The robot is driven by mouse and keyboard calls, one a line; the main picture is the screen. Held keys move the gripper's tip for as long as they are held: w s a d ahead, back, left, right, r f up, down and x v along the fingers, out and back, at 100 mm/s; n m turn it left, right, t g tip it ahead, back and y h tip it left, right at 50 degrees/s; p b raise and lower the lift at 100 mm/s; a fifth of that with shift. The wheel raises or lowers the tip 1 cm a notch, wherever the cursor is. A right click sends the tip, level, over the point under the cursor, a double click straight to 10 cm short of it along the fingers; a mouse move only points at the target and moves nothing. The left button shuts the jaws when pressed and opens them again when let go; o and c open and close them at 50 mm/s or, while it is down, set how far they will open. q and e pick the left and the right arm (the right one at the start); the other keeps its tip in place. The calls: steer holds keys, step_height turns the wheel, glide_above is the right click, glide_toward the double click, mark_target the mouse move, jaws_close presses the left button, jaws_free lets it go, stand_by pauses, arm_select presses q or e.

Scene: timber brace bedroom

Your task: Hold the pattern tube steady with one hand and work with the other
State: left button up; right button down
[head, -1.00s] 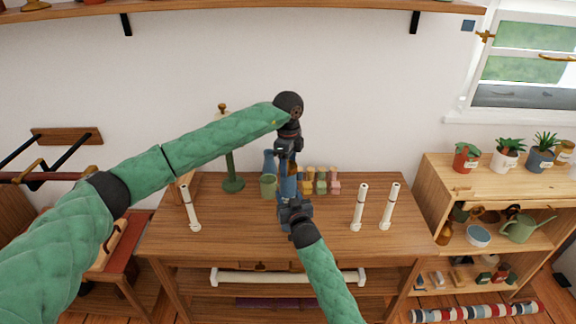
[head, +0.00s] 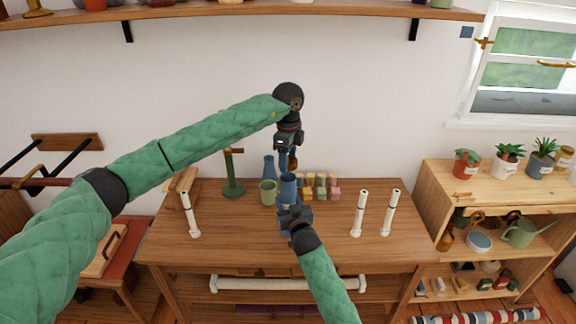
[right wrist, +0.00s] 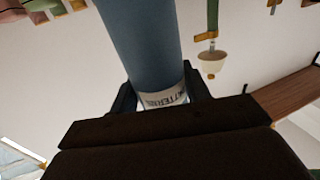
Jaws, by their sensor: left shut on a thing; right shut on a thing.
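The blue pattern tube (head: 288,187) stands roughly upright above the workbench (head: 220,245). My right gripper (head: 293,213) is shut on its lower part. In the right wrist view the tube (right wrist: 142,45) rises from between the dark jaws, with a white lettered label (right wrist: 163,98) at the grip. My left gripper (head: 290,150) points down just above the tube's top. It is shut on a small brown thing (head: 292,163), partly hidden by the jaws; I cannot tell exactly what it is. The tube's upper end shows below it.
A green stand (head: 232,180), a green cup (head: 268,192) and a blue bottle (head: 269,168) stand left of the tube. Several small coloured pieces (head: 320,188) lie close on its right. White posts (head: 359,213) stand farther right. The bench front is clear.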

steer(key=c, duration=0.6)
jaws_free()
